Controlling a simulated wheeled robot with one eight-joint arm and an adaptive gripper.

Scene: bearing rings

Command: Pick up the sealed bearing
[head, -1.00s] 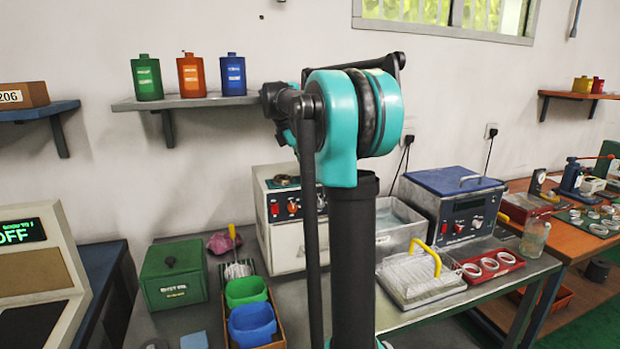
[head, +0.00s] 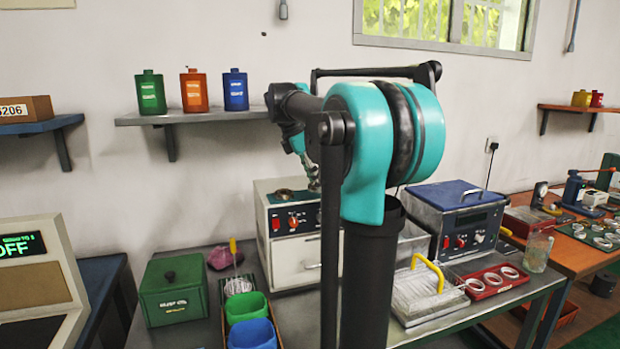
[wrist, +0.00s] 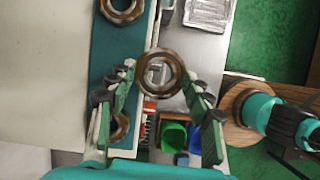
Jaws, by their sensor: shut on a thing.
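My gripper (wrist: 163,80) shows in the wrist view with its two green-padded fingers on either side of a brown metallic bearing ring (wrist: 143,72). The fingers are shut on this ring near their tips. Its open middle faces the camera; I cannot tell from its face whether it is sealed. Two similar rings lie on a teal strip to the left, one at the top (wrist: 107,12) and one partly hidden behind the left finger (wrist: 121,134). In the head view my gripper (head: 313,182) is small and partly hidden by my arm, and the held ring cannot be made out.
On the bench stand a green box (head: 172,290), green and blue bins (head: 248,334), a white cabinet (head: 300,259), a blue-lidded machine (head: 462,232) and a red tray of rings (head: 464,286). A wall shelf (head: 190,116) holds three bottles.

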